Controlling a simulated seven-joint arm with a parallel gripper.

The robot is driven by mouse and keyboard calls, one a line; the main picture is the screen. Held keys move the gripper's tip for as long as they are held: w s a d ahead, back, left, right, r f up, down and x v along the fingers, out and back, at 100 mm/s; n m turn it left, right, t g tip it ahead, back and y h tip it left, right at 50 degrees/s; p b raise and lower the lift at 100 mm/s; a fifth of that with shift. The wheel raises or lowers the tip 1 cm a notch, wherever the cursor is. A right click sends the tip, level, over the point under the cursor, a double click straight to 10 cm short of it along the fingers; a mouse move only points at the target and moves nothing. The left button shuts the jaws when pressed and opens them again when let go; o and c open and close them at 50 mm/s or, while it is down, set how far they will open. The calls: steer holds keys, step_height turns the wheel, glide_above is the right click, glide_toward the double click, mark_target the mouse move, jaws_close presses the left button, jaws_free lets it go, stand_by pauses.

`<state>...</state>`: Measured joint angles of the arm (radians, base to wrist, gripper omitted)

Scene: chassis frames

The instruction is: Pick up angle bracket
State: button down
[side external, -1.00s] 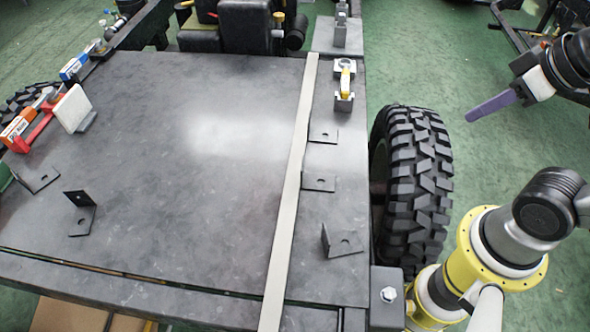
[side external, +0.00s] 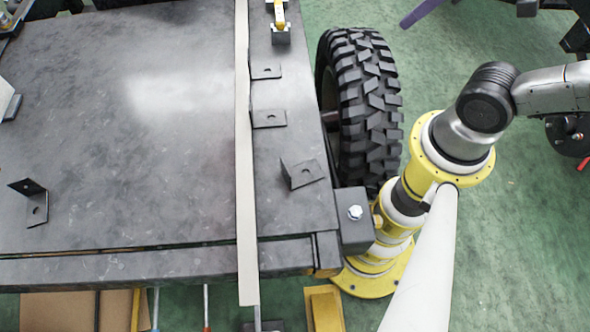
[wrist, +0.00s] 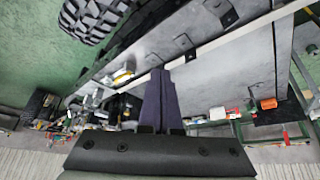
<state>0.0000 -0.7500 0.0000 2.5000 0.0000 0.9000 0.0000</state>
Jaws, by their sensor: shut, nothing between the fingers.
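Several dark angle brackets lie on the black flat panel (side external: 140,130). Three stand in a row right of the pale strip: a far bracket (side external: 265,71), a middle bracket (side external: 268,118) and a near, tilted-looking bracket (side external: 303,173). Another bracket (side external: 36,205) lies at the panel's left. In the wrist view, small dark brackets show beside the strip, one near the middle (wrist: 183,42) and one at the top (wrist: 222,13). My gripper (wrist: 160,74) has purple fingers, closed together and empty. In the side view only part of a purple finger (side external: 422,12) shows, beyond the wheel and apart from all brackets.
A long pale strip (side external: 244,150) runs along the panel. A big black tyre (side external: 362,100) stands between the panel and my arm's base. A block with a bolt (side external: 355,215) sits at the panel's corner. A yellow-topped clamp (side external: 280,25) stands at the strip's far end.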

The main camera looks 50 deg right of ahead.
steer(key=c, duration=0.9)
jaws_free()
steer(key=shift+c, duration=0.2)
